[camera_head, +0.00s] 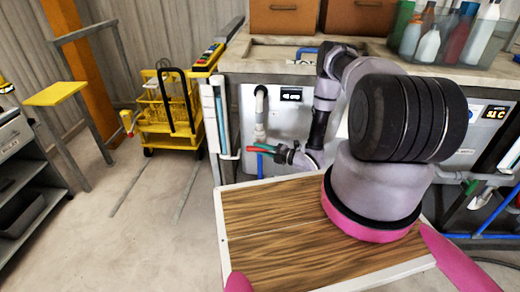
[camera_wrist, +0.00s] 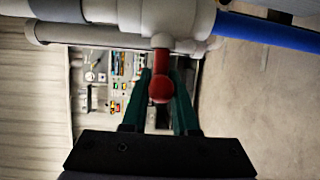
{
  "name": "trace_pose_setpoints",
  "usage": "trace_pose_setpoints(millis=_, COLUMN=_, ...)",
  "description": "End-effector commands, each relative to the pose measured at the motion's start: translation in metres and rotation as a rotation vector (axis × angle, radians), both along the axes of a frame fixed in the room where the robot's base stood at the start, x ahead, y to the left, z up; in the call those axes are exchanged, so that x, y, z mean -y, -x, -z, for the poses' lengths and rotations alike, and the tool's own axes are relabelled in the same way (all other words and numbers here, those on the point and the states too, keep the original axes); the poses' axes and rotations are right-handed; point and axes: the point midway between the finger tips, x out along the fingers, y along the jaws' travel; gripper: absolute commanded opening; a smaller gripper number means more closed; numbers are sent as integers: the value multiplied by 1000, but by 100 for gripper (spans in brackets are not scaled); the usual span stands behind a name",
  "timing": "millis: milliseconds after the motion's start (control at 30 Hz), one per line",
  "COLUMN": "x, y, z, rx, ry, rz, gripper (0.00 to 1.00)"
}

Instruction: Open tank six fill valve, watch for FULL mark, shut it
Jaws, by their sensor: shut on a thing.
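The fill valve has a red handle with a round knob (camera_wrist: 160,89), which stands out from a white pipe fitting (camera_wrist: 165,18) in the wrist view. My gripper (camera_wrist: 160,85) has its green fingers on either side of this handle and is shut on it. In the head view my gripper (camera_head: 272,150) is small at the front of the tank (camera_head: 279,116), below a pale pipe (camera_head: 260,112). A vertical tube with blue in it (camera_head: 220,112) stands at the tank's left edge. I cannot read a FULL mark or a tank number.
A yellow cart (camera_head: 166,112) stands left of the tank. Brown boxes (camera_head: 284,17) and a bin of bottles (camera_head: 440,40) sit on top. More pipes and a lit display (camera_head: 495,112) are at the right.

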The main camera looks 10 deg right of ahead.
Motion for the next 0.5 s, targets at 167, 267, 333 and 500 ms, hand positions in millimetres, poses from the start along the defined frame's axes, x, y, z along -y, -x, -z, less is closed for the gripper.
trace_pose_setpoints(millis=167, x=-1, y=1, z=1, rx=18, ry=-57, rz=-2, gripper=0)
trace_pose_setpoints(millis=267, x=-1, y=1, z=1, rx=24, ry=-73, rz=-2, gripper=0)
trace_pose_setpoints(millis=333, x=-1, y=1, z=1, rx=26, ry=-79, rz=-2, gripper=0)
trace_pose_setpoints(millis=500, x=-2, y=1, z=1, rx=27, ry=-85, rz=-3, gripper=0)
